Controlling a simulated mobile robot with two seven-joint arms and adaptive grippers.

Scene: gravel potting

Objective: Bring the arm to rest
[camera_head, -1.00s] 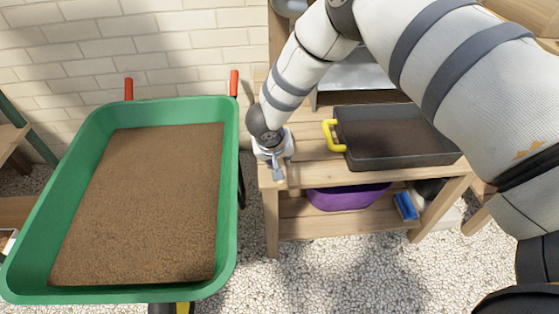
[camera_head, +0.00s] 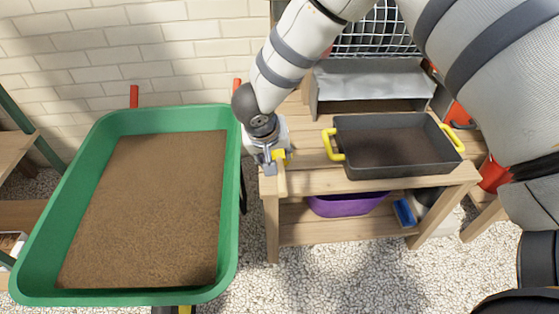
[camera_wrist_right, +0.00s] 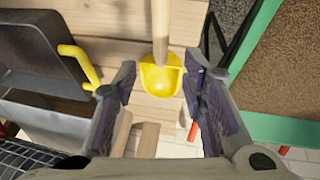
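My right gripper (camera_head: 268,163) is at the left end of the wooden bench (camera_head: 310,183), next to the green wheelbarrow. In the right wrist view its fingers (camera_wrist_right: 162,85) are spread apart and hold nothing. A yellow scoop (camera_wrist_right: 158,78) with a wooden handle (camera_wrist_right: 162,30) lies on the bench in the gap seen between the fingers, touching neither visibly. In the head view the scoop (camera_head: 280,156) is partly hidden by the gripper, with its handle (camera_head: 282,182) toward the front edge. My left gripper is not in view.
The green wheelbarrow (camera_head: 228,215) full of brown soil stands close on the left. A dark tray (camera_head: 400,168) with yellow handles and soil sits on the bench. A purple tub (camera_head: 345,205) and blue brush (camera_head: 404,212) are on the lower shelf. A brick wall (camera_head: 90,70) is behind.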

